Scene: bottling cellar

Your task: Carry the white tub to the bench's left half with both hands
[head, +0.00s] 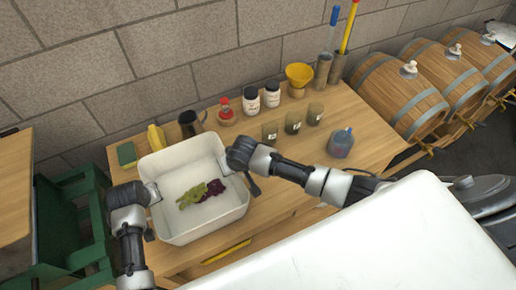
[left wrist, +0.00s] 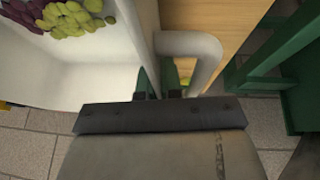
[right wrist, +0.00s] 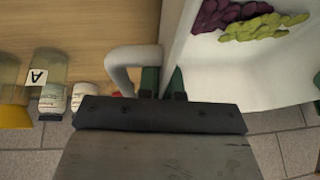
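The white tub (head: 207,222) is at the left end of the wooden bench (head: 270,218), with green grapes (head: 190,196) and dark purple grapes (head: 213,188) inside. I cannot tell whether its base touches the bench. My left gripper (head: 153,194) is at its left side, and my right gripper (head: 226,163) is at its right side. In the left wrist view the fingers (left wrist: 158,82) close on the tub's wall beside a white handle (left wrist: 205,45). In the right wrist view the fingers (right wrist: 164,84) do the same beside the other handle (right wrist: 122,62). The fingertips are partly hidden.
Behind the tub are a green sponge (head: 126,154), yellow object (head: 156,137) and dark jug (head: 190,123). Jars, several glasses, a yellow funnel (head: 299,74) and a flask (head: 341,143) stand to the right. A green frame (head: 85,215) is left; barrels (head: 400,95) are right.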

